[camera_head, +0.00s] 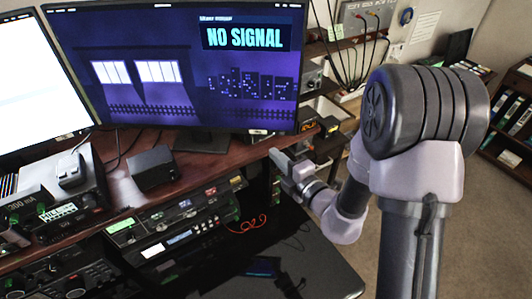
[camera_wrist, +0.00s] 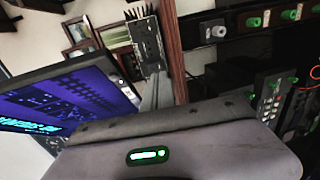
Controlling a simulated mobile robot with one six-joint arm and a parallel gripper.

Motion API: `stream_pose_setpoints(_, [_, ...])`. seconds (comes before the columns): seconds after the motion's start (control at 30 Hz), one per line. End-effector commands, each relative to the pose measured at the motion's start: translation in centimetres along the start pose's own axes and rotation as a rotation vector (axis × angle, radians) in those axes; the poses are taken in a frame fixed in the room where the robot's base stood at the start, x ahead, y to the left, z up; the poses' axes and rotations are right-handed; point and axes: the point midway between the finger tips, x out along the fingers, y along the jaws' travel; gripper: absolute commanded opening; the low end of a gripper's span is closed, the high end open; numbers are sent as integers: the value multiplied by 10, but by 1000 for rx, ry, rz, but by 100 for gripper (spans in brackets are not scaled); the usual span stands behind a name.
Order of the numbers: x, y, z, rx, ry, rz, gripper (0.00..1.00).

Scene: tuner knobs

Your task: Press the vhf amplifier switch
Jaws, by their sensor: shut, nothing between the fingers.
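My gripper (camera_head: 277,160) is in the head view, in front of the desk edge, below and right of the large monitor. Its fingers look closed together and hold nothing visible. In the wrist view, my grey gripper housing with a green light fills the bottom, and the fingertips cannot be made out. I cannot pick out the vhf amplifier switch by any readable label. Rack units with green-lit knobs or switches (camera_wrist: 253,21) run along the upper right of the wrist view. Another panel with small buttons (camera_wrist: 271,98) is at the right. My gripper appears apart from these.
The large monitor (camera_head: 180,65) reads "NO SIGNAL". A rack of radio units (camera_head: 180,225) sits under the desk (camera_head: 225,157). A black box (camera_head: 152,168) stands on top. A shelf with boxes and hanging cables (camera_head: 350,50) is behind my arm. Carpet (camera_head: 480,240) at right is clear.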

Motion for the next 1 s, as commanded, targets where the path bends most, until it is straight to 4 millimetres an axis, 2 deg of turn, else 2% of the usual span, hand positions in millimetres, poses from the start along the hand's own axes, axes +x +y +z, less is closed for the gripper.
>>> stream_pose_setpoints(0.1, [24,1,-1,0,2,1,0])
stream_pose_setpoints(0.3, [52,1,0,0,1,0,0])
stream_pose_setpoints(1.0, [64,0,0,0,0,2,0])
